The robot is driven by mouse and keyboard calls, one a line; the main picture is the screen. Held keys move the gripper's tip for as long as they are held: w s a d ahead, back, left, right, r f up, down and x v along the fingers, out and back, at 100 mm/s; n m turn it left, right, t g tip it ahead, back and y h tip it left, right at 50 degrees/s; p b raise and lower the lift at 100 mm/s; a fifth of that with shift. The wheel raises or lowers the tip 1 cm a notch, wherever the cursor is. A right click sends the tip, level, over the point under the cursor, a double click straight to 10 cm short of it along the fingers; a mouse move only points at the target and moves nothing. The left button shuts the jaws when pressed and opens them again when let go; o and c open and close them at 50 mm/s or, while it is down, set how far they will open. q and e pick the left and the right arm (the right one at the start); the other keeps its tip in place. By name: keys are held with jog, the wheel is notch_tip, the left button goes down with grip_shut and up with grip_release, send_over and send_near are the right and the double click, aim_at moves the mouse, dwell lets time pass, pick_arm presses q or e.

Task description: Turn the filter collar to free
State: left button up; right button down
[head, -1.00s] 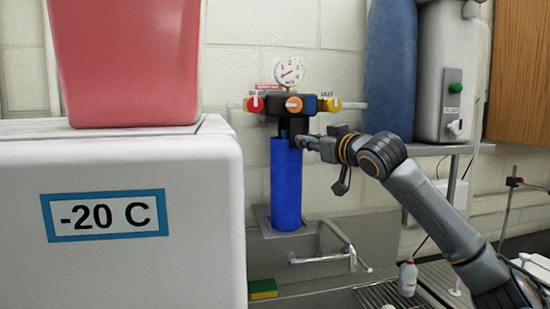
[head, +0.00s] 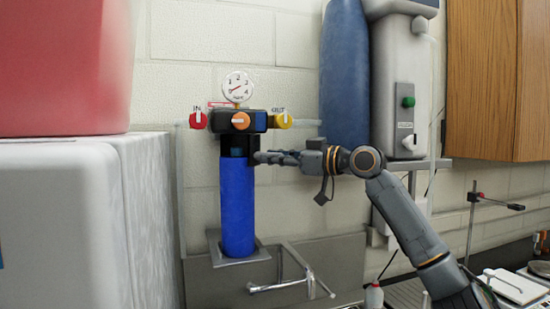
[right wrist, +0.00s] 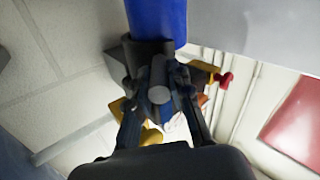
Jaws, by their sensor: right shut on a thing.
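The blue filter housing (head: 237,208) hangs upright below a dark valve head on the wall. The dark filter collar (head: 238,147) sits around its top, partly in shadow. My right gripper (head: 262,157) reaches in from the right at collar height. In the right wrist view, its two fingers (right wrist: 162,100) are closed on a grey, round-ended collar handle (right wrist: 159,80), with the blue housing (right wrist: 157,20) beyond. How far the collar is turned cannot be told. My left gripper is not in view.
The valve head carries a red IN knob (head: 197,120), an orange middle knob (head: 240,120), a yellow OUT knob (head: 283,121) and a gauge (head: 238,86). A white freezer (head: 70,220) stands left. A sink tap (head: 285,287) is below. A blue cylinder (head: 346,75) stands behind my arm.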

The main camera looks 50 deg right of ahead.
dwell(0.3)
jog(key=c, duration=1.2)
grip_release()
jog(key=shift+s+f, duration=0.1)
jog(key=shift+s+d, duration=0.25)
jog(key=shift+s, duration=0.85)
jog(key=s+d, duration=0.1)
jog(key=s, duration=0.8)
jog(key=shift+s+d, duration=0.2)
jog(key=shift+d, duration=0.15)
